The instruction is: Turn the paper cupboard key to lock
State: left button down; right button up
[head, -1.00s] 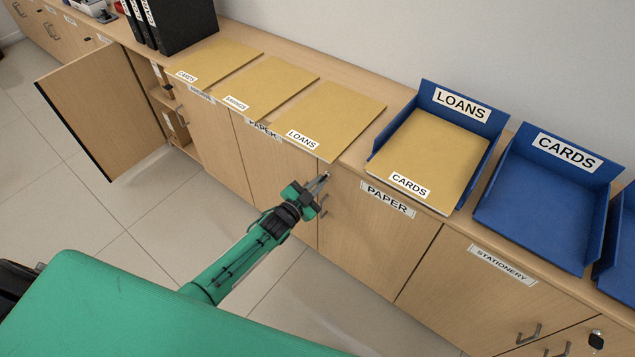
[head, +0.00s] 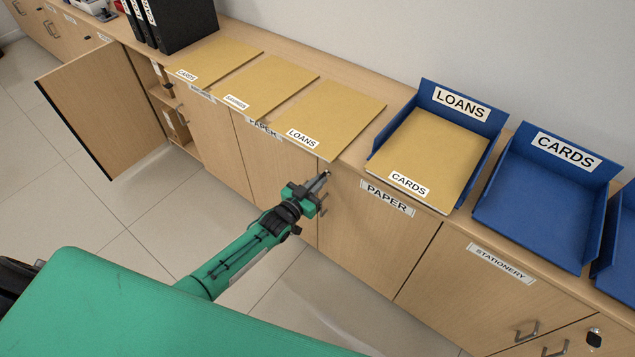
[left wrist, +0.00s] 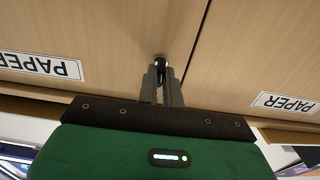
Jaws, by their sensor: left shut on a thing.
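The paper cupboard has two light wood doors, and the right one (head: 365,235) carries a PAPER label (head: 387,198). Both doors look closed. My left gripper (head: 325,176) points at the upper corner of this door, by the gap between the doors. In the left wrist view its two fingers (left wrist: 162,72) are shut on a small dark key (left wrist: 160,60) at the door face. The fingers hide most of the key, and I cannot tell its exact angle. My right gripper is in neither view.
Another cupboard door (head: 105,110) stands open at the left. Folders (head: 327,115) and blue trays (head: 545,200) lie on the counter above. The floor (head: 150,225) in front is clear.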

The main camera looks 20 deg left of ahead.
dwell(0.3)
pick_arm(q)
jog(key=c, duration=1.6)
grip_release()
jog(key=shift+o, duration=0.2)
jog(key=shift+s, duration=0.1)
jog(key=v, duration=1.3)
jog(key=shift+s, duration=0.3)
jog(key=shift+a+f, duration=0.1)
jog(key=shift+a, duration=0.05)
